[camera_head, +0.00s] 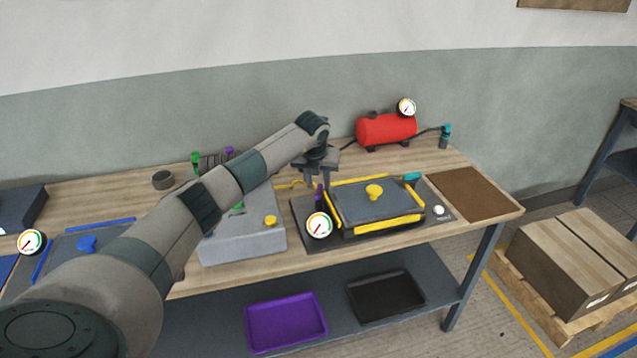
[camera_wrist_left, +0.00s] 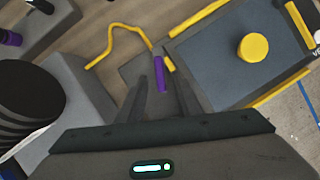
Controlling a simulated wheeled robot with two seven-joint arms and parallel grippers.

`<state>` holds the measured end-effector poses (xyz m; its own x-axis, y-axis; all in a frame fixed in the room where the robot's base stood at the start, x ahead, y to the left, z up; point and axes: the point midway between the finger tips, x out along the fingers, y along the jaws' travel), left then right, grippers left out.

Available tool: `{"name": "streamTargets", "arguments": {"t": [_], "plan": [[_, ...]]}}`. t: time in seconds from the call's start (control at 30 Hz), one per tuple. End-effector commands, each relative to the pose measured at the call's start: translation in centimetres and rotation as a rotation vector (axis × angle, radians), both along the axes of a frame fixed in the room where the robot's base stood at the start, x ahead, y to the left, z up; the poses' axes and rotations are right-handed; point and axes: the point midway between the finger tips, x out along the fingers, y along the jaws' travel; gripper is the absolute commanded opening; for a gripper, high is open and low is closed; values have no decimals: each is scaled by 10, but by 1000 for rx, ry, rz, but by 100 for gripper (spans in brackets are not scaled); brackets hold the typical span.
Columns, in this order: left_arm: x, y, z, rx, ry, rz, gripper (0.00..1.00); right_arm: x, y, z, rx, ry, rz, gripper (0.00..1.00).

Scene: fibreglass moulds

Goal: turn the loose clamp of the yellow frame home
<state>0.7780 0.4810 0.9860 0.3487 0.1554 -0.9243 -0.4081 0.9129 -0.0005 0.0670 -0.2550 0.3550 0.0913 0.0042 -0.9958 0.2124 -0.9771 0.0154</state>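The yellow frame (camera_head: 376,222) edges a dark flat mould panel (camera_head: 350,200) with a yellow knob (camera_head: 374,191) on top. A purple clamp lever (camera_head: 319,190) is at its left side, and a teal one (camera_head: 412,177) at its far right corner. My left gripper (camera_head: 319,178) points down over the purple lever. In the left wrist view its two fingers stand apart, open, with the purple lever (camera_wrist_left: 160,76) showing between their tips. I cannot tell whether they touch it. My right gripper is not in view.
A pressure gauge (camera_head: 319,225) stands in front of the frame's left corner. A grey block (camera_head: 245,240) with a yellow knob is to the left. A yellow hose (camera_wrist_left: 125,30) runs near the purple lever. A red tank (camera_head: 386,130) stands behind. The brown mat (camera_head: 472,192) is clear.

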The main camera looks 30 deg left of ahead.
Motion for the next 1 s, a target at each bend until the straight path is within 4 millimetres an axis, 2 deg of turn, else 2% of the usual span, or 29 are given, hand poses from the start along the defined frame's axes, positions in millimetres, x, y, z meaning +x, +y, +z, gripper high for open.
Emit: {"name": "streamTargets", "arguments": {"t": [0.3,0.67,0.8,1.0], "plan": [[10,4,-26,-1,1,1,31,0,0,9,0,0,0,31],[11,5,-29,0,-1,0,31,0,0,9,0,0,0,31],[11,5,-29,0,-1,0,0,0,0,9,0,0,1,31],[11,5,-29,1,-1,-1,0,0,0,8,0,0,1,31]]}}
